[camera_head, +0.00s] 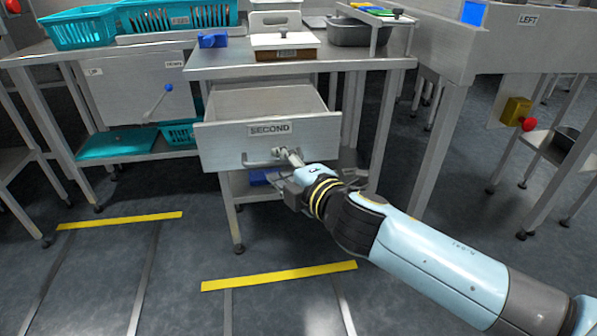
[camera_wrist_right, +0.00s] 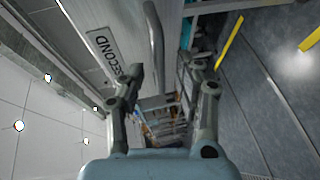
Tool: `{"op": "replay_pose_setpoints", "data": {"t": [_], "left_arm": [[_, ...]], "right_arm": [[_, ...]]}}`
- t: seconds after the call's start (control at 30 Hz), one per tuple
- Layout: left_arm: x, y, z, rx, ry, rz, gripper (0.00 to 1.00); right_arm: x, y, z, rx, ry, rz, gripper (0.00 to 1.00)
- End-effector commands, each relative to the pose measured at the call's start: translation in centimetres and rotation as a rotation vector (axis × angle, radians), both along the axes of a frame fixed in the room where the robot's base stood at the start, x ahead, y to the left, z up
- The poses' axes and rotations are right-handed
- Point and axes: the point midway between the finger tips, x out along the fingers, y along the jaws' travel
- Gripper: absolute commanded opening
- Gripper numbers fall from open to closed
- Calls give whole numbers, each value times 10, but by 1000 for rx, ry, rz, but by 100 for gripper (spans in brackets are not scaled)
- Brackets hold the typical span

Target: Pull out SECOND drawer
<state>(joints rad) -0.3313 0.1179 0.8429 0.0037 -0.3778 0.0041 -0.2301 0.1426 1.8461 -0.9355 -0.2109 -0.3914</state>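The SECOND drawer (camera_head: 220,140) hangs under the middle table, pulled out so that its open top and inside show in the head view. Its front carries a SECOND label (camera_wrist_right: 104,50) and a bar handle (camera_head: 262,162). My right gripper (camera_head: 284,164) is at the right part of the handle. In the right wrist view the gripper (camera_wrist_right: 165,78) has its fingers spread apart. The handle (camera_wrist_right: 154,45) runs into the space between them, closer to the left finger, and I see no finger closed on it. My left gripper is out of view.
Teal baskets (camera_head: 80,27) are at left. Table legs (camera_head: 378,140) flank the right side. The floor in front, with yellow strips (camera_head: 280,275), is clear.

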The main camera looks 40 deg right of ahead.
Motion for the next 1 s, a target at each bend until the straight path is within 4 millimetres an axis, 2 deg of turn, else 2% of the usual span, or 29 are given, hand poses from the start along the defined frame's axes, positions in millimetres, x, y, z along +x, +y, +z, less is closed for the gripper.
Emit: {"op": "replay_pose_setpoints", "data": {"t": [0.03, 0.2, 0.4, 0.6, 1.0], "left_arm": [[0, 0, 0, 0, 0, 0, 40], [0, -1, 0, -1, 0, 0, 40], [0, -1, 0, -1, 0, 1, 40], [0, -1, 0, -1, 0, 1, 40], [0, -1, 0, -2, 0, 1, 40]], "right_arm": [[-13, 2, 1, 0, 3, 0, 34], [-51, 8, 9, 0, 3, -1, 34], [-82, 12, 16, 0, 1, 0, 34], [-92, 14, 19, 1, -1, 0, 34], [-92, 14, 19, 1, -1, 0, 34]]}}
